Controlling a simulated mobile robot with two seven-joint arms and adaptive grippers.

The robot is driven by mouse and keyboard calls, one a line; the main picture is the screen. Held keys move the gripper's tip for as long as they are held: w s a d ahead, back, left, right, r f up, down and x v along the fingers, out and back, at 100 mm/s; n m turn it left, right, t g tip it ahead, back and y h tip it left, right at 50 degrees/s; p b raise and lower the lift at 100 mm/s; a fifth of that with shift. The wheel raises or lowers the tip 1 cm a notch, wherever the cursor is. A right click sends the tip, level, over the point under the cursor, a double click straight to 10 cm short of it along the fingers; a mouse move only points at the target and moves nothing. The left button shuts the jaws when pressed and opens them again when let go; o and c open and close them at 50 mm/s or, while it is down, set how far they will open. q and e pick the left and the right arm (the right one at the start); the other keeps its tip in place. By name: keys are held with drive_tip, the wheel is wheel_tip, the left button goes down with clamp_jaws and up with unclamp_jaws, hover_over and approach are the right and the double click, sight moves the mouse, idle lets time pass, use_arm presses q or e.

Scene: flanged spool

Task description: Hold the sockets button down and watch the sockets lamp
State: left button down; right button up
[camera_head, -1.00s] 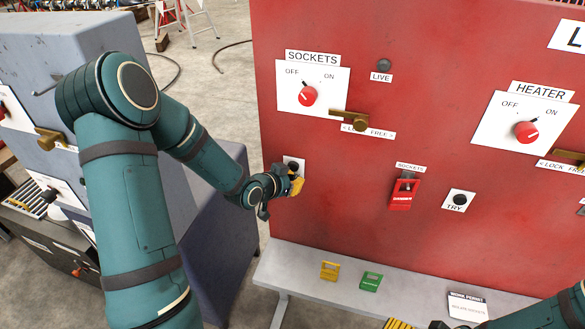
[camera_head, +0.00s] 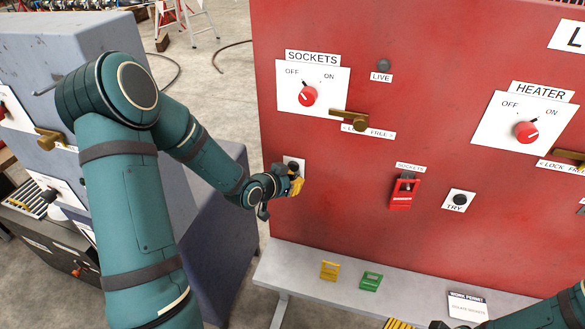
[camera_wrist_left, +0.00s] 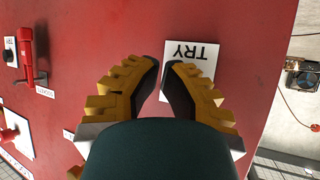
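The sockets button sits on a small white plate (camera_head: 290,161) low on the left of the red panel. My left gripper (camera_head: 297,185) is right at this plate in the head view. In the left wrist view its yellow fingers (camera_wrist_left: 163,68) are drawn together with only a thin gap at the tips, and nothing shows between them. The tips overlap the TRY plate (camera_wrist_left: 205,62) and hide the button, so contact and pressing cannot be seen. The sockets lamp (camera_head: 384,65), above the LIVE label, looks dark grey and unlit. My right arm (camera_head: 572,305) shows at bottom right; its gripper is not clear.
The sockets knob (camera_head: 308,95) and a brass lever (camera_head: 355,121) are above the button.

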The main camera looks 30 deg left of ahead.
use_arm(q)
drive_tip(key=shift+w, duration=0.15)
drive_tip(key=shift+w+a, duration=0.1)
drive_tip(key=shift+w, duration=0.15)
drive_tip(key=shift+w+a+b, duration=0.15)
drive_tip(key=shift+w+b, duration=0.15)
drive_tip(key=shift+w, duration=0.2)
idle(1.8)
drive_tip(key=shift+s, duration=0.15)
idle(1.2)
drive_tip(key=shift+s+d+b, duration=0.25)
drive_tip(key=shift+s+b, duration=0.05)
drive_tip(key=shift+s, duration=0.45)
drive_tip(key=s, duration=0.2)
drive_tip(key=s+d+b, duration=0.1)
drive_tip(key=s, duration=0.2)
